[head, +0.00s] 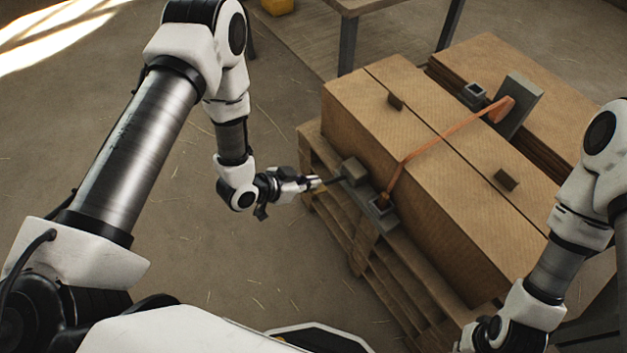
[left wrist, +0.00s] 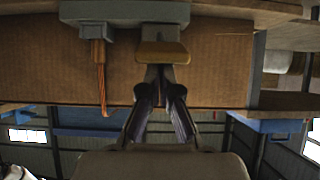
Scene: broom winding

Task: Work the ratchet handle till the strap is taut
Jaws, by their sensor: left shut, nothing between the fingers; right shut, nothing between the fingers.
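The orange strap (head: 440,143) runs from a grey fitting (head: 382,206) on the near side, up and over the carton, to a grey upright block (head: 518,105) on the far side; its run over the top looks fairly straight. The ratchet handle (head: 354,171) is a grey block with a short bar at the carton's near side. My left gripper (head: 322,184) is shut and empty, its tips close to the bar. In the left wrist view the tips lie just under a tan-faced block (left wrist: 163,52), beside the strap (left wrist: 102,80); contact is unclear.
The cartons (head: 450,190) stand on a wooden pallet (head: 375,262). Small dark blocks (head: 507,180) sit on the carton top. A table (head: 375,8) stands behind. The floor (head: 270,265) left of the pallet is clear apart from straw.

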